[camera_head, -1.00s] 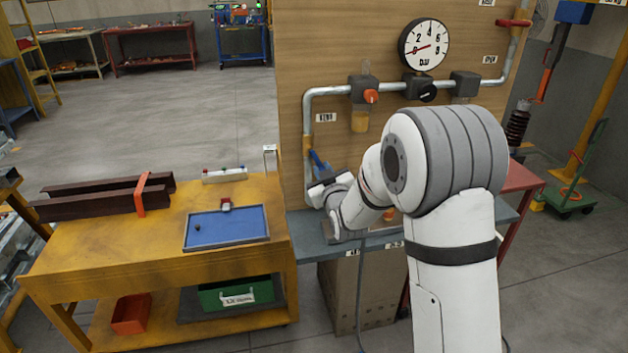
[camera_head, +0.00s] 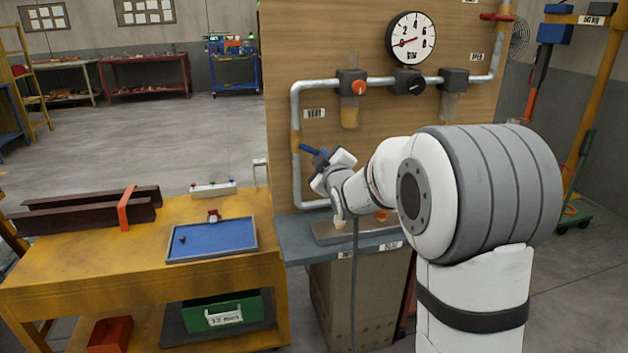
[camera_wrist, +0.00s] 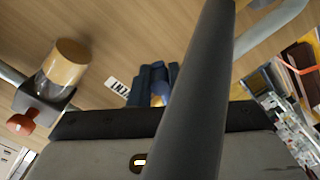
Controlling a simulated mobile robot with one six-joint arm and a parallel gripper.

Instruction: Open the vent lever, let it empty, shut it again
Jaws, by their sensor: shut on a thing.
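The blue vent lever (camera_head: 309,149) is on the pipe at the left of the wooden panel. Its visible end points up and left, only slightly tilted. My gripper (camera_head: 321,162) is shut on the lever, and its fingers hide part of it. In the wrist view the blue lever (camera_wrist: 153,82) shows beyond the dark gripper body, partly covered by a dark bar. The pressure gauge (camera_head: 410,38) has its red needle pointing to the lower left, near the low end. A clear bowl with amber contents (camera_head: 349,116) hangs below the regulator with the orange knob (camera_head: 359,88).
A grey shelf (camera_head: 300,246) runs below the panel. A yellow bench (camera_head: 110,255) stands at left with a blue tray (camera_head: 212,240) and dark steel beams (camera_head: 85,212). A hose hangs below my wrist. The floor behind the bench is open.

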